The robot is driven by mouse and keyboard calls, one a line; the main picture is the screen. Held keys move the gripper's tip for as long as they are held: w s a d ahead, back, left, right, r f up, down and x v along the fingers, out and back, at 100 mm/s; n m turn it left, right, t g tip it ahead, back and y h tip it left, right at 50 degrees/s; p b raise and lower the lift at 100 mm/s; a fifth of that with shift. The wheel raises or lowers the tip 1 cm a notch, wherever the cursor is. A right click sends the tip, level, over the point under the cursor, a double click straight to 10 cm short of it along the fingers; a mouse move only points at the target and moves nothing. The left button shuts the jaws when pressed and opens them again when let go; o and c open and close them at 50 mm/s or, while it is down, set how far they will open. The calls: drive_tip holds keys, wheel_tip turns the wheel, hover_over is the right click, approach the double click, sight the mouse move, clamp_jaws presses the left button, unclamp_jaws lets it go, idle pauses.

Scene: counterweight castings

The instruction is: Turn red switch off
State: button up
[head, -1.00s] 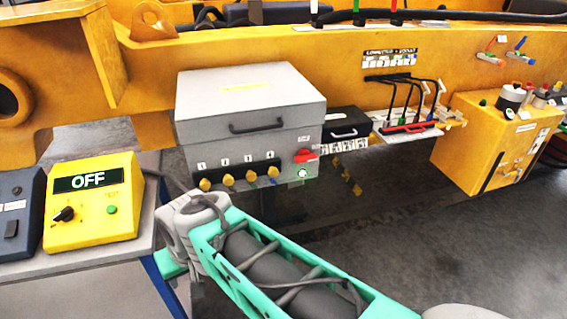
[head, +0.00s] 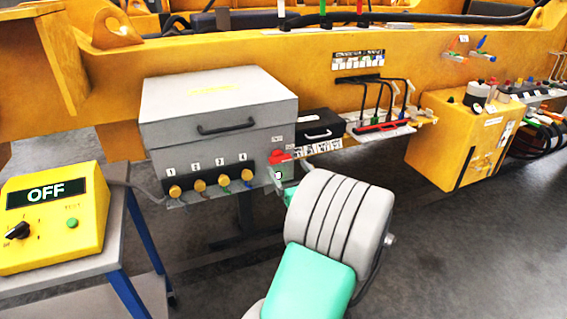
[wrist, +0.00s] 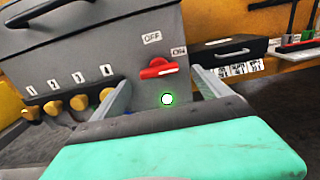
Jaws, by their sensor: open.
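The red switch (wrist: 157,69) sits on the front of the grey box (wrist: 100,45), at its right. Its handle lies nearly level in the wrist view, with its right end below the ON label (wrist: 179,51); the OFF label (wrist: 151,37) is above it. A round light (wrist: 167,99) below the switch glows green. The switch also shows in the head view (head: 278,157). My gripper (wrist: 164,88) is open, with one finger to each side of the switch in the wrist view. I see no contact. In the head view my wrist hides most of the gripper.
Numbered yellow knobs (head: 200,185) line the box front left of the switch. A black case (head: 318,130) stands close to the right. A yellow unit reading OFF (head: 50,220) stands on a table at the left. Open floor lies at the right.

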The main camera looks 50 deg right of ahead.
sight(282, 161)
drive_tip(key=x, duration=0.4)
drive_tip(key=shift+w+d, duration=0.15)
drive_tip(key=shift+w, duration=0.25)
drive_tip(key=shift+c, duration=0.4)
